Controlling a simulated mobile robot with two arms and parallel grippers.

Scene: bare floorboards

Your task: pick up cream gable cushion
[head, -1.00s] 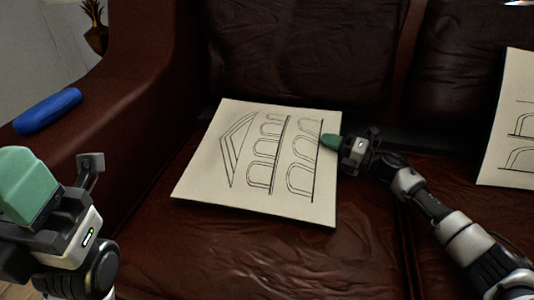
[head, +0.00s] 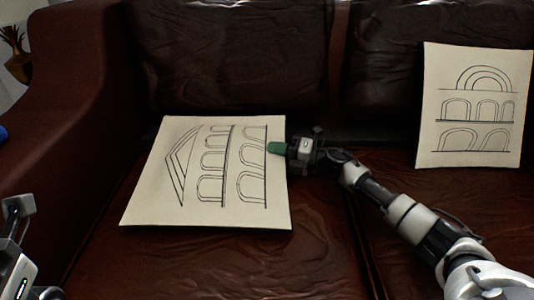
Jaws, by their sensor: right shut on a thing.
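The cream gable cushion (head: 222,215) lies on the brown leather sofa seat, with a black line drawing of a gable and arches. My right gripper (head: 278,148) is at its right edge, shut on that edge; the green fingertip shows over the cushion's face. The lower finger is hidden. My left gripper (head: 15,225) is only partly in view at the left edge; its fingers are mostly cut off by the frame, so its opening cannot be judged.
A second cream cushion (head: 478,158) with arches stands against the sofa back at right. The leather sofa (head: 235,60) has a broad arm at left. A blue object (head: 3,134) shows at the left edge. A vase (head: 18,62) stands behind the arm. The front seat is clear.

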